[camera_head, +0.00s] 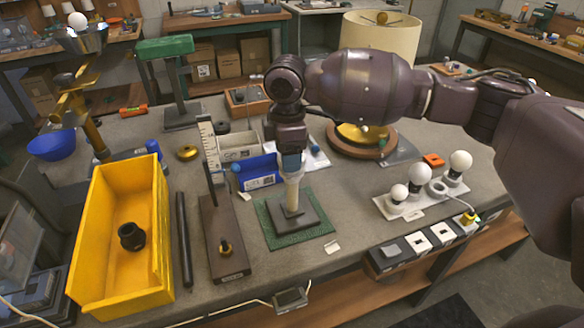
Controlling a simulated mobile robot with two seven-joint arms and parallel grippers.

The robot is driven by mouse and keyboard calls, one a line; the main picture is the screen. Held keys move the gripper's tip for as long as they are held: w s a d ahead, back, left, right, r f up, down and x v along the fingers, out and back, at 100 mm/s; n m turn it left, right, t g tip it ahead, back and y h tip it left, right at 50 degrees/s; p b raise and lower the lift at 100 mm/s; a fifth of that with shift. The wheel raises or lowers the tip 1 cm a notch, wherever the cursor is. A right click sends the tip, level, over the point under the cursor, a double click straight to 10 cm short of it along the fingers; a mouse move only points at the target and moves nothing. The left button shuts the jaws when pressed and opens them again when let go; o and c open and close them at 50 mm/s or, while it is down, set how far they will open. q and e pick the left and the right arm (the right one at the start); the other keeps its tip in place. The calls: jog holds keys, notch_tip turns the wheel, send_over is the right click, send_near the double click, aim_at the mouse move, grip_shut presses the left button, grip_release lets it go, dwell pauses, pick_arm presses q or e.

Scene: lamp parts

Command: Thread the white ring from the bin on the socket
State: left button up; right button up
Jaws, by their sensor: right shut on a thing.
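My right gripper (291,165) points straight down over the green mat, shut on a pale piece that looks like the white ring (292,179). The fingers largely hide it. Directly below is a cream upright post, the socket (292,198), on a dark square base (294,220). The ring and the post top overlap in this view, so I cannot tell whether the ring is around the post or just above it. The yellow bin (164,262) at the left holds a black fitting (131,237); no white ring shows in it. My left gripper is not in view.
Left of the mat are a brown board (225,250) with an upright ruler and a black rod (184,240). A blue tray (262,172) stands behind the post. White bulbs (419,173) stand on a holder at the right. A large lampshade (380,42) stands at the back.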

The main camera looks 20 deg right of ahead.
jog(key=shift+f, duration=0.15)
jog(key=shift+p, duration=0.5)
dwell(0.7)
jog(key=shift+f, duration=0.15)
dwell(0.6)
jog(key=shift+f, duration=0.35)
dwell(0.4)
jog(key=shift+f+p, duration=0.1)
jog(key=shift+p, duration=0.3)
dwell(0.6)
jog(key=o, duration=0.3)
jog(key=c, duration=0.4)
jog(key=shift+f, duration=0.1)
jog(key=shift+s, duration=0.1)
